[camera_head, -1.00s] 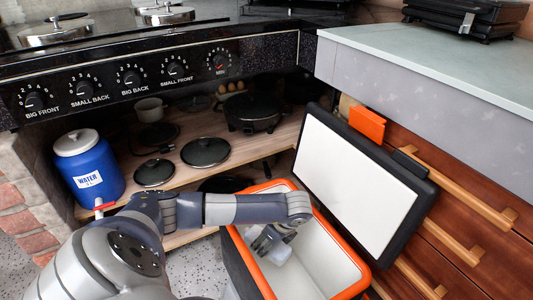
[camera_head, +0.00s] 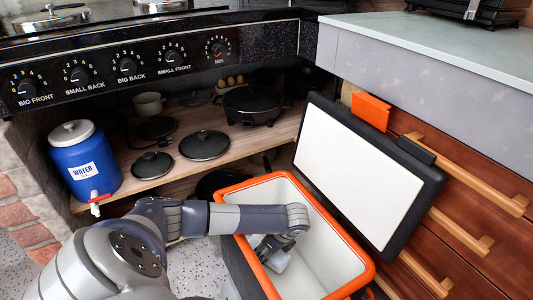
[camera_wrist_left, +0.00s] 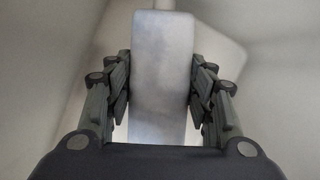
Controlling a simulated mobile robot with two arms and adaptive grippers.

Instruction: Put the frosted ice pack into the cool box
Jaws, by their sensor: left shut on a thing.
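The cool box (camera_head: 360,268) stands open on the floor, with an orange rim, a white inside and its lid (camera_head: 355,180) tilted up at the back right. My left gripper (camera_head: 270,256) reaches down inside it, near the left wall. In the left wrist view my left gripper (camera_wrist_left: 160,95) is shut on the frosted ice pack (camera_wrist_left: 162,60), a pale grey-white slab between its fingers. The ice pack also shows below the gripper in the head view (camera_head: 275,263). I cannot tell whether it touches the box floor. My right gripper is not in view.
A blue water jug (camera_head: 85,165) stands at the left end of a wooden shelf (camera_head: 225,150) with pans and lids. Wooden drawers (camera_head: 470,215) with long handles are close behind the lid. The box's right half looks empty.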

